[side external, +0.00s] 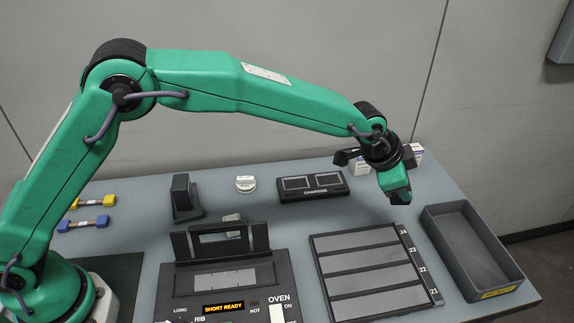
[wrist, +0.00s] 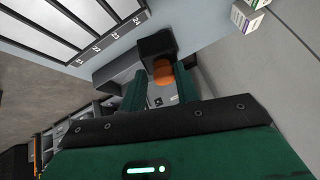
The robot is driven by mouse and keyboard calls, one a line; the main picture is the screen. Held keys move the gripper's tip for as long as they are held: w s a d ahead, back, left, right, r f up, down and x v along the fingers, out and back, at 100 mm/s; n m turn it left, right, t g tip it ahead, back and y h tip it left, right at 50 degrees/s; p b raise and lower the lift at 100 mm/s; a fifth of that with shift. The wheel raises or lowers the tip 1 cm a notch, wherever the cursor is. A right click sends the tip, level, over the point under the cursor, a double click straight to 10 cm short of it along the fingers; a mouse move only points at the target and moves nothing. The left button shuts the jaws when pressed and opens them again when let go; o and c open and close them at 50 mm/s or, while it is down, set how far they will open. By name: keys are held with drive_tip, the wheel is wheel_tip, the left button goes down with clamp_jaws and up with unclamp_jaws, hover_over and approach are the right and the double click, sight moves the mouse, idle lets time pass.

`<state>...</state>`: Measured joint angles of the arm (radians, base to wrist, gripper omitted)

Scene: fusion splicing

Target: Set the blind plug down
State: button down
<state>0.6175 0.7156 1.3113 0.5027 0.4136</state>
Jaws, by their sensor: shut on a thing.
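My gripper (side external: 396,188) hangs in the air above the back right of the bench, pointing down. It is above and behind the gap between the numbered slotted rack (side external: 318,256) and the grey bin (side external: 512,274). In the wrist view my gripper (wrist: 160,76) has its two green fingers shut on the blind plug (wrist: 157,45), a dark block with an orange part (wrist: 163,72) between the fingers. In the side view only a small dark end of the plug (side external: 401,198) shows below the fingers.
The oven (side external: 222,280) with its lit "SHORT READY" display stands front centre. A black two-pad unit (side external: 312,187), a white round item (side external: 245,184) and a dark stand (side external: 185,196) are behind it. Small white boxes (side external: 416,153) stand at the back right.

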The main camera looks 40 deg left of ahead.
drive_tip(key=a+r+n+y, duration=0.1)
drive_tip(key=a+r+n, duration=0.15)
drive_tip(key=a, duration=0.85)
drive_tip(key=a+r+n+y, duration=0.1)
drive_tip(key=a+r, duration=0.3)
drive_tip(key=a, duration=0.7)
drive_tip(key=s+a+r+n+y, duration=0.1)
drive_tip(key=s+a, duration=0.4)
drive_tip(key=a, duration=0.3)
drive_tip(key=s+a+r+n+t+y, duration=0.1)
drive_tip(key=s+a+n, duration=0.1)
drive_tip(key=s+a, duration=0.3)
drive_tip(key=a, duration=0.4)
drive_tip(key=shift+s+a, duration=0.15)
drive_tip(key=shift+s, duration=0.2)
drive_tip(key=shift+n, duration=0.25)
drive_tip(key=s+d+f+m+h, duration=0.1)
drive_tip(key=d+f, duration=0.2)
drive_tip(key=d, duration=0.3)
drive_tip(key=d+f+g+h, duration=0.1)
drive_tip(key=d+f, duration=0.2)
drive_tip(key=d, duration=0.4)
drive_tip(key=s+d+f+m+h, duration=0.1)
drive_tip(key=d+f, duration=0.2)
drive_tip(key=d, duration=0.3)
drive_tip(key=shift+f, duration=3.95)
drive_tip(key=shift+a+f, duration=0.1)
drive_tip(key=shift+f, duration=0.35)
